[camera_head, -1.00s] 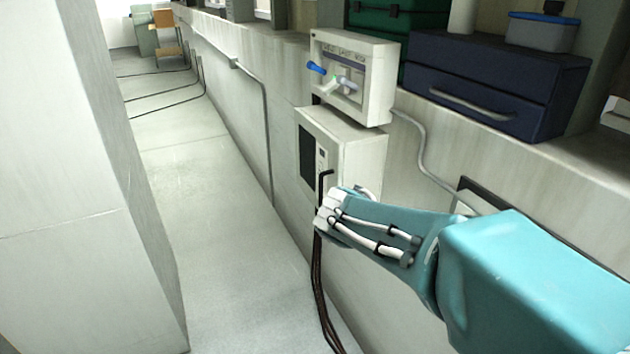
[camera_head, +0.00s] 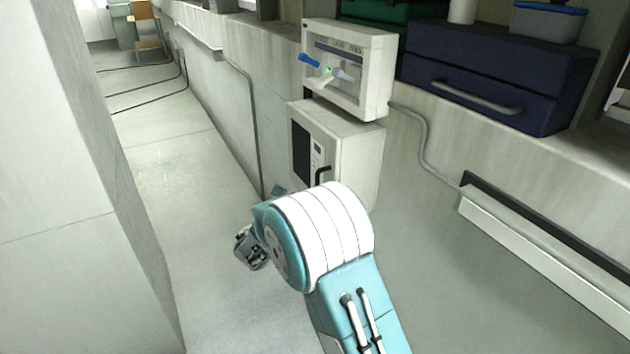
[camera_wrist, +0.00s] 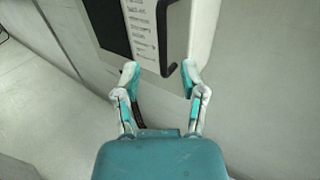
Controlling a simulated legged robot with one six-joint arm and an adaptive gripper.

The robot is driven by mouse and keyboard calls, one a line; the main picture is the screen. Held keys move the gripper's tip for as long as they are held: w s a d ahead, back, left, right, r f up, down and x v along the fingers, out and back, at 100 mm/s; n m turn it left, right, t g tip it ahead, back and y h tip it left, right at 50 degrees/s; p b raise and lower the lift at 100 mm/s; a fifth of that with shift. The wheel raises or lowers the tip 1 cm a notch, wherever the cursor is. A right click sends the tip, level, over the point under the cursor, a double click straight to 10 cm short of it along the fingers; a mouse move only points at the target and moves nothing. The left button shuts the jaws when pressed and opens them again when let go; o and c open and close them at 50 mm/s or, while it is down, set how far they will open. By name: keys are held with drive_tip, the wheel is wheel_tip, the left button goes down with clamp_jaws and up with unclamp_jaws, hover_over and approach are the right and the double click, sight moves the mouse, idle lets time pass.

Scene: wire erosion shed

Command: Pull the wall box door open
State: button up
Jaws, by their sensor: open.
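The wall box (camera_head: 350,150) is a pale box on the wall below a second box. Its door faces left and looks shut, with a dark window (camera_head: 302,150), a white label strip and a black bar handle (camera_head: 319,178). In the wrist view the black handle (camera_wrist: 163,40) stands upright with a hooked lower end, beside the label strip (camera_wrist: 140,30). My gripper (camera_wrist: 160,72) is open, its two fingertips on either side of the handle's lower end. I see no clear grip on it.
Above is a pale box (camera_head: 376,75) with a blue lever and small knobs. A grey conduit (camera_head: 424,150) and a ledge (camera_head: 540,255) run along the wall to the right. A pale block (camera_head: 75,200) stands left; the floor (camera_head: 165,150) between is clear.

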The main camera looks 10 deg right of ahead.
sight(317, 181)
drive_tip(key=x, duration=1)
drive_tip(key=shift+d, duration=0.15)
clamp_jaws()
